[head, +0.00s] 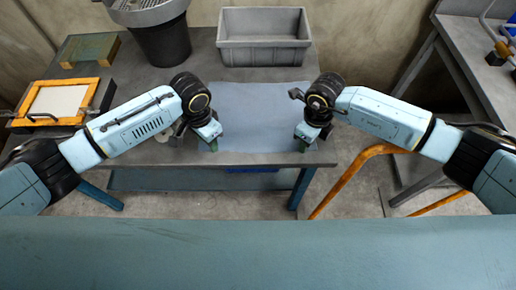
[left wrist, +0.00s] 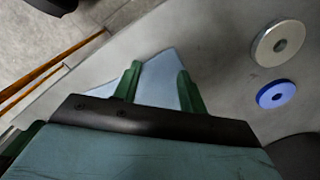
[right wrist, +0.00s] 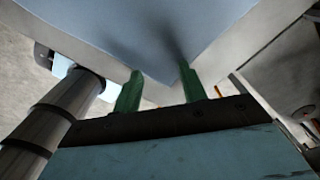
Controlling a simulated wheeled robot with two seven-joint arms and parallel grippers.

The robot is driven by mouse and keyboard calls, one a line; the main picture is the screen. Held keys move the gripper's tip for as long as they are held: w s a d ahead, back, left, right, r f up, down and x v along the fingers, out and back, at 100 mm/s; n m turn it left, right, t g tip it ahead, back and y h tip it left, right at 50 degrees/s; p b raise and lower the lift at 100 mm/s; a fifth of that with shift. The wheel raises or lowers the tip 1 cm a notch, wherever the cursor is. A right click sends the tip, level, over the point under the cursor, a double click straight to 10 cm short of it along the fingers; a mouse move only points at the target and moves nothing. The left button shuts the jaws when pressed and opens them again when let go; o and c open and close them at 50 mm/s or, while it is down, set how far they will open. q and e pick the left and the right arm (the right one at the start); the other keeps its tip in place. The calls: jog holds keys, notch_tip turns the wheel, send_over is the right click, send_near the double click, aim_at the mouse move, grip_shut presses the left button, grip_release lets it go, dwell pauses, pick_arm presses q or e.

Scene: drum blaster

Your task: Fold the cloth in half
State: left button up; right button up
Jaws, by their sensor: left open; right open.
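The pale blue-grey cloth (head: 255,112) lies flat on the grey table, below the grey bin. My left gripper (head: 213,147) is at its near left corner and my right gripper (head: 303,147) is at its near right corner. In the left wrist view a corner of the cloth (left wrist: 159,80) shows between the two green fingers of the open left gripper (left wrist: 158,72). In the right wrist view a corner of the cloth (right wrist: 155,45) points in between the green fingers of the open right gripper (right wrist: 160,76). I cannot tell whether the fingers touch it.
A grey bin (head: 264,42) stands behind the cloth. An orange frame (head: 58,101) and a dark round container (head: 163,40) are on the table's left. A silver ring (left wrist: 279,43) and a blue ring (left wrist: 276,94) lie near my left gripper. The table's front edge is close to both grippers.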

pick_arm(q)
jog(key=shift+f, duration=0.15)
pick_arm(e)
jog(key=shift+f, duration=0.15)
pick_arm(q)
jog(key=shift+c, duration=0.5)
pick_arm(e)
jog(key=shift+c, duration=0.5)
pick_arm(q)
grip_shut()
pick_arm(e)
grip_shut()
